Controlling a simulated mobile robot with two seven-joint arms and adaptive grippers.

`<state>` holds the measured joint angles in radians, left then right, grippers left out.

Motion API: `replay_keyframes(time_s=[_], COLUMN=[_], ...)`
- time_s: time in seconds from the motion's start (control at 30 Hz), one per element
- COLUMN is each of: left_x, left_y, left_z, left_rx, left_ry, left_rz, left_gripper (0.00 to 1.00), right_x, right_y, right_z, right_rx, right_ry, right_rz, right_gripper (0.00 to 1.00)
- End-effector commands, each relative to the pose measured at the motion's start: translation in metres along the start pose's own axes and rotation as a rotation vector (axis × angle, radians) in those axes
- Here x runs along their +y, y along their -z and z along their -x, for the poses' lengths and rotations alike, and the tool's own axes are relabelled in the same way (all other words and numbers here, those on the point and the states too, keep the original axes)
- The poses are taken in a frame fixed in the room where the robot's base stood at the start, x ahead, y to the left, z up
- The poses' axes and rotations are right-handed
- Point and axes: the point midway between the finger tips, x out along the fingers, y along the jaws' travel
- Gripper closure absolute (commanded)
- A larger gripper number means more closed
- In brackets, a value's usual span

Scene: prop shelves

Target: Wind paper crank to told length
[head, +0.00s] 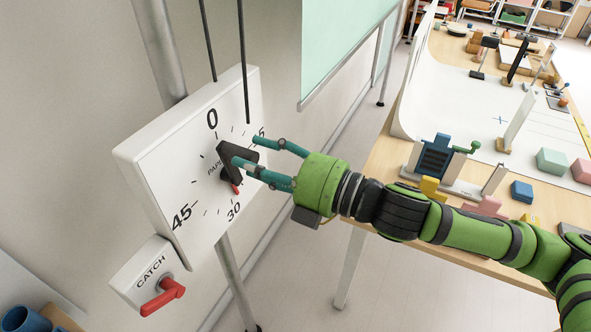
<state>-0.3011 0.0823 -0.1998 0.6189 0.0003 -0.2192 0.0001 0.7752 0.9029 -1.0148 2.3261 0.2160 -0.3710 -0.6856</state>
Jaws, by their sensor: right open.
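A white dial box (175,165) stands at left on a metal pole, its face marked 0, 30 and 45, with another number partly hidden on the right. A small red tip shows at the knob's lower end, toward the 30. My right gripper (246,150) is open, its two teal fingers reaching the knob from the right. One finger overlaps the knob in the picture; the other is above it. I cannot tell whether they touch it. My left gripper is not in view.
A smaller white box marked "CATCH" (140,268) with a red lever (162,297) is below the dial. A pale green sheet (345,40) hangs behind. A wooden table (385,160) at right holds a white curved backdrop and several coloured blocks. Two dark cords hang above the dial.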

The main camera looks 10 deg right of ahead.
Motion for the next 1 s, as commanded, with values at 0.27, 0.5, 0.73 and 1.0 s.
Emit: replay_keyframes(time_s=[0.27,0.5,0.73,1.0], left_x=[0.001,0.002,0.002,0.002], left_y=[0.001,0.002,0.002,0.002], left_z=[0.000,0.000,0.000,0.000], left_rx=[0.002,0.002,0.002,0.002], left_ry=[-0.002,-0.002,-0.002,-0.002], left_rz=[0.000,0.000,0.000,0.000], left_gripper=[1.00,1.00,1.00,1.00], right_x=[-0.002,0.000,0.001,0.001], right_y=[0.000,-0.001,0.001,0.001], right_z=[0.061,0.085,0.092,0.092], right_rx=[-0.002,-0.001,0.004,0.004], right_ry=[0.005,-0.002,-0.002,-0.003], right_rz=[0.001,-0.002,0.002,0.002], right_gripper=[0.51,0.51,0.51,0.51])
